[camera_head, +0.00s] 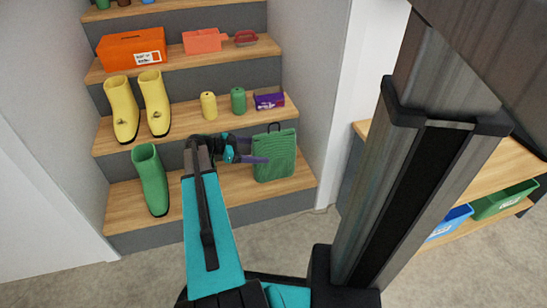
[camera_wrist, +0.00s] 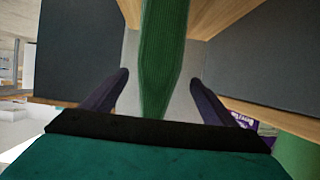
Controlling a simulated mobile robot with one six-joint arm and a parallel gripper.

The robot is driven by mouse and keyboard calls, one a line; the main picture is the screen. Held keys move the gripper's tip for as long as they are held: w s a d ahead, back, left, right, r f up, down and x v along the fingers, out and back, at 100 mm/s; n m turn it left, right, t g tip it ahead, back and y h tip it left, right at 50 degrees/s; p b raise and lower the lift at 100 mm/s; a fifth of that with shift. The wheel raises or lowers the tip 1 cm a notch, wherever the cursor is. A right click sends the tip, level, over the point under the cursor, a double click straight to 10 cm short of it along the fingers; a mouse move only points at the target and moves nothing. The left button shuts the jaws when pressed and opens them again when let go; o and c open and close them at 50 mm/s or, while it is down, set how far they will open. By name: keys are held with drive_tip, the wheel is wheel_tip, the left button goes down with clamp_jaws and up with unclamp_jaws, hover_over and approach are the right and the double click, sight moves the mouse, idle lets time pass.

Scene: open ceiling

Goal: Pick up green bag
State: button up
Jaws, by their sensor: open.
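The green bag (camera_head: 274,156) stands upright on the lowest visible wooden step, near its right end, with a dark handle on top. My gripper (camera_head: 256,152) is at the bag's left side in the head view, its purple fingers close to the bag's edge. In the wrist view the ribbed green bag (camera_wrist: 162,60) runs down the middle, between the two spread fingers of my gripper (camera_wrist: 160,88). A gap shows on each side of the bag, and neither finger visibly touches it. The lower end of the bag is hidden by my gripper body.
A green boot (camera_head: 150,180) stands left on the same step. Yellow boots (camera_head: 138,106), a yellow canister (camera_head: 208,105), a green canister (camera_head: 238,101) and a purple box (camera_head: 269,101) stand one step up. An orange box (camera_head: 132,49) is higher. A wall borders the stairs at right.

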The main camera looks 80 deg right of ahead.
sight(269, 153)
drive_tip(key=shift+s+d+f+b, duration=0.1)
drive_tip(key=shift+s+f+b, duration=0.25)
drive_tip(key=shift+s+b, duration=0.15)
drive_tip(key=shift+b+x, duration=0.95)
drive_tip(key=shift+x, duration=1.05)
drive_tip(key=c, duration=1.4)
